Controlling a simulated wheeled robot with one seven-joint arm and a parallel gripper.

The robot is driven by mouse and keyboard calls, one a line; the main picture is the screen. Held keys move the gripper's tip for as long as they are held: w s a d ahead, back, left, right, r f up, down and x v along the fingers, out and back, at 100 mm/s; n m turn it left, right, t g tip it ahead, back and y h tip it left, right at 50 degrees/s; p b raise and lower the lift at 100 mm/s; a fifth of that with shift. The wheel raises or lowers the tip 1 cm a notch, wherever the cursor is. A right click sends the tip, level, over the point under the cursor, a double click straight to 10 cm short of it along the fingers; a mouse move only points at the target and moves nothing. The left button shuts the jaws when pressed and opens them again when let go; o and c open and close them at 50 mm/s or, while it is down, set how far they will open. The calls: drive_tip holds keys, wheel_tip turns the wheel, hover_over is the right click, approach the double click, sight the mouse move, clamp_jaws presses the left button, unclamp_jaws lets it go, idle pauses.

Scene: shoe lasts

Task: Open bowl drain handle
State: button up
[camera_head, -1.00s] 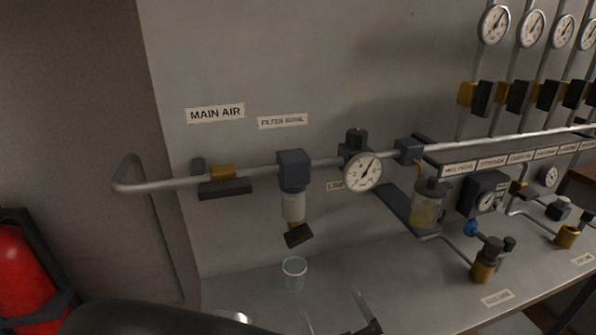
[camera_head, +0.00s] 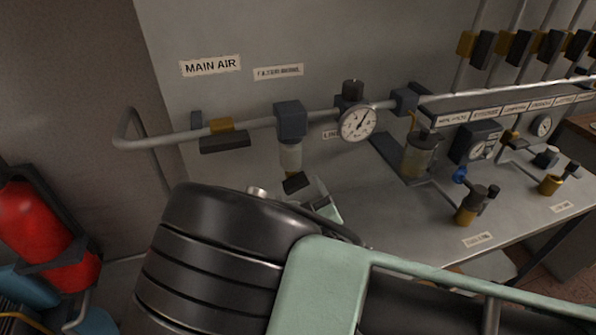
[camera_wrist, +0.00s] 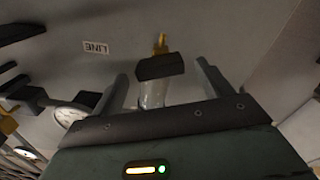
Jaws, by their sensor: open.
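The drain handle (camera_head: 296,182) is a short black bar under the clear filter bowl (camera_head: 290,157), which hangs from the dark filter block on the pipe. My gripper (camera_head: 322,204) is just below and to the right of the handle, partly hidden by my own arm. In the wrist view the dark handle (camera_wrist: 160,67) lies between the spread fingers of my open gripper (camera_wrist: 162,72), with gaps showing at both sides. A small brass piece (camera_wrist: 161,43) shows beyond the handle, and a clear cylinder shows behind it. I cannot tell whether anything touches.
The main air handle (camera_head: 225,142) is on the pipe at left. The round gauge (camera_head: 358,123) and lubricator bowl (camera_head: 418,157) are at right. A red cylinder (camera_head: 35,225) stands at far left.

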drive_tip(key=shift+x, duration=0.9)
drive_tip(key=c, duration=1)
